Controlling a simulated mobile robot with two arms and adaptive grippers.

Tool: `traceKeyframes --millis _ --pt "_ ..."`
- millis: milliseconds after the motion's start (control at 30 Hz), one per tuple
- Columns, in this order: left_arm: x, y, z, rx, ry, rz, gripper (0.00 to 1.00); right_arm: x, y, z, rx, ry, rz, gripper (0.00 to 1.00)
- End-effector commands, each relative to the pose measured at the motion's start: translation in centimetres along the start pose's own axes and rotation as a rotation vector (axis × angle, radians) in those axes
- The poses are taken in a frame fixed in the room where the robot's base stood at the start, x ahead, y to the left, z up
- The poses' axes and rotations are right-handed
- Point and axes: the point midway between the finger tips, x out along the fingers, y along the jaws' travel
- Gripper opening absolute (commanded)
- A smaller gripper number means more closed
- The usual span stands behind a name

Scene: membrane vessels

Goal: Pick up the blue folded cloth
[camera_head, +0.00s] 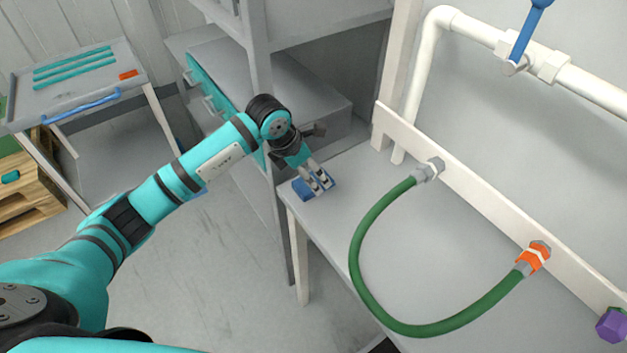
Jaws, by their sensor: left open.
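The blue folded cloth (304,190) lies at the far left corner of the grey bench (425,255). My left gripper (319,184) reaches down over the cloth, with its fingertips at the cloth's right part. The fingers are apart, and parts of the cloth show beside and between them. Whether the fingertips touch the cloth cannot be told. The gripper hides some of the cloth. My right gripper is not in view.
A green hose (362,270) loops over the bench between fittings on a white rail (480,200). A purple knob (612,326) is at the right. A grey cabinet (300,85) stands behind the gripper. A cart (75,80) stands at the upper left.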

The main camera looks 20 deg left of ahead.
Motion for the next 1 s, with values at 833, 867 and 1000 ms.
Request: traceKeyframes --millis 833,867,1000 --pt "4.4 0.1 -0.4 0.001 0.001 -0.001 0.87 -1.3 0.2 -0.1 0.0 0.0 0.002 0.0" --pt "4.4 0.1 -0.4 0.001 0.001 -0.001 0.87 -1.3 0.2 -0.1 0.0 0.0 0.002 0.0" --pt "4.6 0.1 -0.5 0.001 0.001 -0.001 0.87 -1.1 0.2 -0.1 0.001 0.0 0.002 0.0"
